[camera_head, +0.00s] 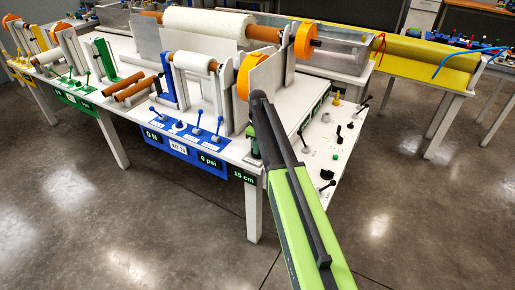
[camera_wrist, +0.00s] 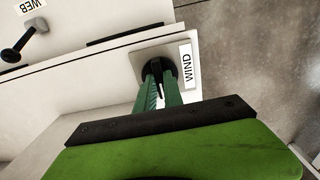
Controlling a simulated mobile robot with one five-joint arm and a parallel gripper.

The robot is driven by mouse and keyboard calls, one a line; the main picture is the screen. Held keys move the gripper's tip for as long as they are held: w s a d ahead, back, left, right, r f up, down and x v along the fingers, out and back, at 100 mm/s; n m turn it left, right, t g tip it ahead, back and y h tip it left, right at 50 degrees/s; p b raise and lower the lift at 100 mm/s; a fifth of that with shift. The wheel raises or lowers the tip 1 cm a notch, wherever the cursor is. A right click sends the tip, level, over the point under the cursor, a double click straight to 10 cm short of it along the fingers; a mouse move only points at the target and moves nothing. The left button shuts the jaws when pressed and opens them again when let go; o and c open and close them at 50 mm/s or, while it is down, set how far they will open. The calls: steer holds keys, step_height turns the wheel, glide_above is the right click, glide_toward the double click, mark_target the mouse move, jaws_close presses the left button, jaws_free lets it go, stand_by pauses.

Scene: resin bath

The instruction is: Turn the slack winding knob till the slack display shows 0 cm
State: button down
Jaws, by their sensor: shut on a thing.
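The winding knob (camera_wrist: 168,68) is small and black. It sits on a pale square plate beside a white label reading WIND in the wrist view. My gripper (camera_wrist: 158,78) has its two green fingers closed on the knob. In the head view my gripper (camera_head: 254,150) is at the corner of the white machine table, and my arm hides the knob there. The slack display (camera_head: 244,177) is a dark panel on the table's front edge, reading 15 cm in green.
A blue panel (camera_head: 185,150) with levers and displays reading 0 N and 0 psi is left of my arm. A lever with a WEB label (camera_wrist: 36,27) is at the wrist view's upper left. A side panel (camera_head: 335,145) with several knobs lies right of my arm. Concrete floor is open in front.

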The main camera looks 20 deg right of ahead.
steer(key=shift+m, duration=0.4)
steer(key=m, duration=0.3)
steer(key=shift+m, duration=0.3)
steer(key=m, duration=0.3)
steer(key=shift+m, duration=0.4)
steer(key=m, duration=0.4)
steer(key=shift+m, duration=2.1)
steer(key=c, duration=1.5)
jaws_free()
steer(key=shift+o, duration=0.2)
